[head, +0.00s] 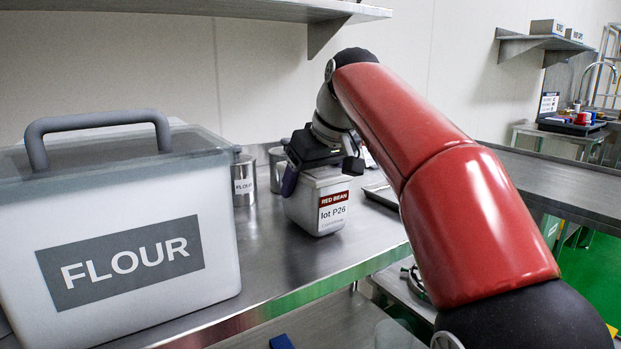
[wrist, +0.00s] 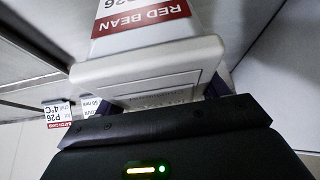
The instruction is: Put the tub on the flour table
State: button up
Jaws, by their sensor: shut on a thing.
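The tub (head: 320,205) is a white container with a pale lid and a label reading "RED BEAN lot P26". It is at the steel table (head: 275,262), right of the flour box; whether its base touches the top or hangs just above it I cannot tell. My gripper (head: 312,180) is shut on the tub from above, with a dark finger at its left side. In the wrist view the tub (wrist: 150,65) fills the upper middle, its red label near the top. My gripper there (wrist: 165,110) hides part of the tub's near side.
A large flour box (head: 125,240) with a grey handle stands on the table's left. A metal tray (head: 381,195) lies right of the tub. A shelf (head: 240,8) hangs above. Clear tabletop lies in front of the tub.

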jog(key=shift+f+b, duration=0.4)
jog(key=shift+f, duration=0.05)
dwell(0.4)
jog(key=o, duration=1.5)
jog(key=shift+o, duration=1.1)
jog(key=shift+f, duration=0.1)
